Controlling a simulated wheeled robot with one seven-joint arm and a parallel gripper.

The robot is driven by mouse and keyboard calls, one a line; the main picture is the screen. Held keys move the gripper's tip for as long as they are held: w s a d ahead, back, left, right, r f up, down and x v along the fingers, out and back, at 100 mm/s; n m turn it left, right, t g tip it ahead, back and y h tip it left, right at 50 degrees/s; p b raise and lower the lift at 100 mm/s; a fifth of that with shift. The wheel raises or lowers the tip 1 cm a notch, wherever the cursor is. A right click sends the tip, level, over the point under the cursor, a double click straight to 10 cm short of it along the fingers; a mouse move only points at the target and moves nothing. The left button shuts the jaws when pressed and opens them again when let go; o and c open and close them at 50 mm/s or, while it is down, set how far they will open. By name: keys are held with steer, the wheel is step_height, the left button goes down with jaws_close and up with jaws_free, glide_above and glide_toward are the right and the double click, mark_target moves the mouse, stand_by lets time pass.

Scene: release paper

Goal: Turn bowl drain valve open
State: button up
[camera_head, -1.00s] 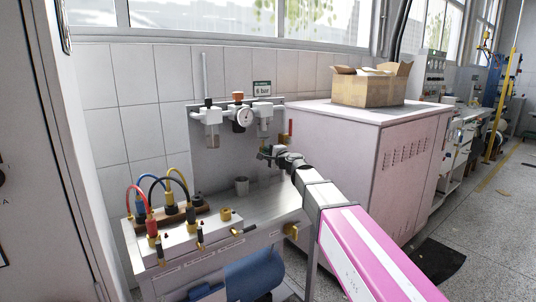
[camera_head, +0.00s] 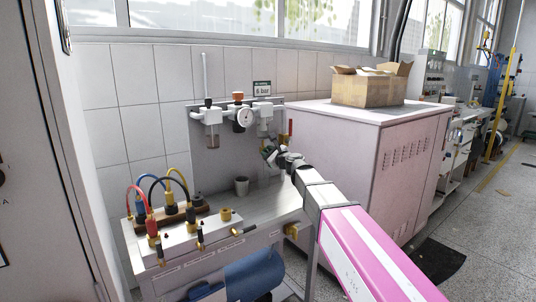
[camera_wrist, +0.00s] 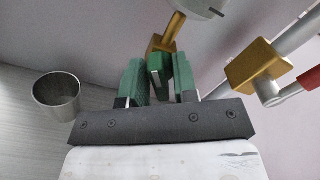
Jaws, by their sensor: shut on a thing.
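The bowl drain valve (camera_wrist: 165,41) shows in the wrist view as a brass body and stem under a pale bowl (camera_wrist: 197,8). Its green handle (camera_wrist: 156,76) lies between the two green fingers of my gripper (camera_wrist: 159,64). The gripper is shut on this handle; a narrow gap seems to show beside the right finger. In the head view my gripper (camera_head: 269,150) is just below the right-hand unit (camera_head: 263,112) of the wall-mounted air set. The valve is too small and covered to make out there.
A metal cup (camera_wrist: 58,95) stands left of the fingers. A brass valve with a red handle (camera_wrist: 297,88) is close on the right. A pink cabinet (camera_head: 350,160) with a cardboard box (camera_head: 365,88) stands right of the bench (camera_head: 270,198).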

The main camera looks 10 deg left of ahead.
steer(key=m, duration=0.6)
steer(key=shift+m, duration=0.3)
stand_by(0.4)
steer(key=o, duration=0.6)
steer(key=shift+o, duration=0.2)
steer(key=shift+s+d, duration=0.1)
steer(key=shift+s, duration=0.05)
steer(key=v, duration=1)
steer(key=shift+s+d, duration=0.15)
steer(key=shift+s, duration=0.05)
steer(key=shift+s, duration=0.1)
